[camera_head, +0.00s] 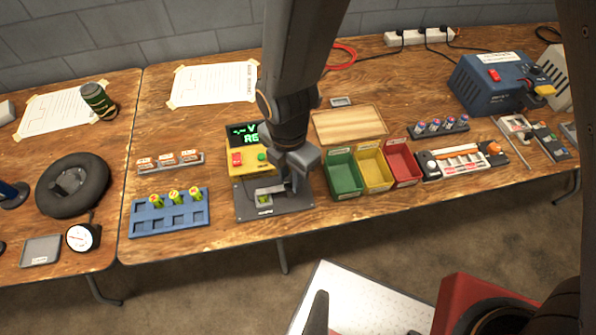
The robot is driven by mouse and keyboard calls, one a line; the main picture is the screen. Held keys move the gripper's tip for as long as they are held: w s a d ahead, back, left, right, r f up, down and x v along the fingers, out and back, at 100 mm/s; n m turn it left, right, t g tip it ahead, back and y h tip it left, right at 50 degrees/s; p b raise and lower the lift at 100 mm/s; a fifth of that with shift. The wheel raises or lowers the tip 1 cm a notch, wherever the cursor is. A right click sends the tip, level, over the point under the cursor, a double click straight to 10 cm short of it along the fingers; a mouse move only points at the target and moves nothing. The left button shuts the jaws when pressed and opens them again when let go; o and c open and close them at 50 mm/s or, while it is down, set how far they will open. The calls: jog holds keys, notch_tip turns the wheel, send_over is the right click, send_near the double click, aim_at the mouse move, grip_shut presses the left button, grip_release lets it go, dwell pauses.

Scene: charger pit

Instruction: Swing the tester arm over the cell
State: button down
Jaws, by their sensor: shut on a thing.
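The yellow tester (240,166) stands at the middle of the bench with a lit green display, partly hidden by my arm. Its dark base plate (299,200) lies in front, with a small holder (264,198) showing a green thing in it, probably a cell. My gripper (289,183) points down over the plate, just right of and behind the holder. It is shut on the tester arm, which is mostly hidden by the gripper. I cannot tell the arm's exact angle over the cell. Several yellow-green cells (175,197) stand upright in a blue rack (143,220) at left.
Green (344,178), yellow (375,170) and red bins (402,163) stand close at the right of the plate. A wooden board (348,125) lies behind them. A small rack (170,163) with orange-and-white items is at left. The bench's front edge is close below the plate.

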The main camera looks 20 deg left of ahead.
aim_at(290, 182)
jog(key=shift+a, duration=0.1)
jog(key=c, duration=1.4)
grip_release()
jog(key=shift+r, duration=0.1)
jog(key=shift+r+b, duration=0.75)
jog(key=shift+r, duration=3.1)
